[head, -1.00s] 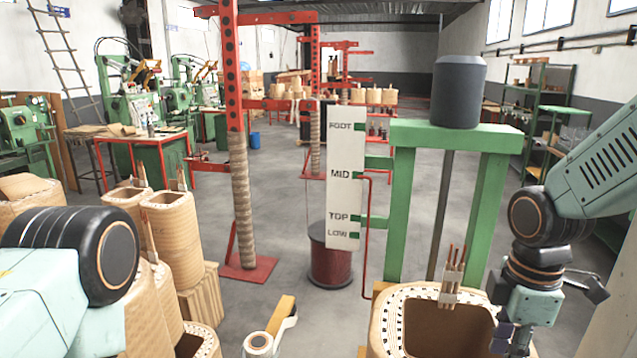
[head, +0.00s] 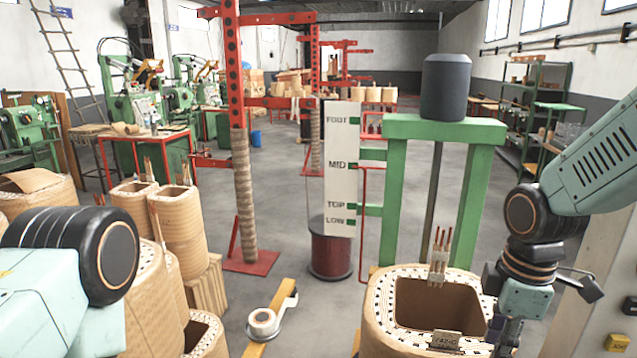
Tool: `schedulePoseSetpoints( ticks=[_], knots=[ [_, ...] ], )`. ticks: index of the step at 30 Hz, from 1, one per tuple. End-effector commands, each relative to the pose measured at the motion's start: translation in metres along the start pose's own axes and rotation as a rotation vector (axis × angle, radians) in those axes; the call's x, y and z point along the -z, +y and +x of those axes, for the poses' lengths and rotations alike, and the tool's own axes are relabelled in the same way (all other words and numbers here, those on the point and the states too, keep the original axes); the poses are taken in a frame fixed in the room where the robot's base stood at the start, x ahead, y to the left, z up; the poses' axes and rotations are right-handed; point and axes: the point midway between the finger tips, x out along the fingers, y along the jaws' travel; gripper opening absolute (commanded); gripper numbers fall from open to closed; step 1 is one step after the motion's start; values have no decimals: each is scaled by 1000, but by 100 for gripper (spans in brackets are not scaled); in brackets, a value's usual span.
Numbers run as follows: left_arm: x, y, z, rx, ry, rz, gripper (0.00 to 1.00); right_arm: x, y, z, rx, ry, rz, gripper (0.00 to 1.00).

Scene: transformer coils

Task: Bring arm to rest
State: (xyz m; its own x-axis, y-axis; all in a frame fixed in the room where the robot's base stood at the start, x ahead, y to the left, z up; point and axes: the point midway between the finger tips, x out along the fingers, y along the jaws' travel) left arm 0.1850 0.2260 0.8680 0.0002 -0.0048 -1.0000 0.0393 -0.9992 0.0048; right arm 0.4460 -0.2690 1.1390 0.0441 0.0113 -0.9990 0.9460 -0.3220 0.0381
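My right arm comes in from the right, and its gripper (head: 503,338) points down beside the right rim of the large tan coil (head: 385,325). Its dark fingers are partly cut off and blend together, so I cannot tell whether they are open or shut. Whether they touch the coil is unclear. Reddish leads (head: 440,248) in a pale clip stand up at the coil's back rim. A small lettered tag (head: 446,341) sits at its front. Of my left arm only a dark joint and pale links show at the lower left; its gripper is out of view.
A green press frame (head: 397,200) with a lettered white board (head: 341,170) stands behind the coil. A tape roll (head: 262,322) lies on a yellow bar (head: 283,298). Wound coils (head: 180,225) crowd the left. Grey floor (head: 290,215) is open in the middle.

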Motion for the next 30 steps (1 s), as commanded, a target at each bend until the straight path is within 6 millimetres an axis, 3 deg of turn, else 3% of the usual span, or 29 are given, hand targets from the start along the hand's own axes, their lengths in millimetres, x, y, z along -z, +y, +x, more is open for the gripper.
schedulePoseSetpoints(
  ticks=[10, 13, 16, 20, 24, 30],
  knots=[
    [0, 0, 1, 0, 0, 0, 28, 29, 34, 8, -192, 175, 361, 32],
    [0, 0, 10, 0, 0, 0, 28, 36, 34, 31, -226, 238, 503, 32],
    [0, 0, 25, 0, 0, 0, 28, 40, 26, 74, -242, 300, 682, 32],
    [0, 0, 54, 0, 0, 0, 28, 37, -4, 154, -231, 353, 920, 32],
    [0, -1, 84, 0, 0, 0, 28, 22, -49, 233, -206, 352, 1126, 32],
    [0, -1, 125, 0, 0, 0, 28, -8, -130, 330, -152, 258, 1285, 32]
  ],
)
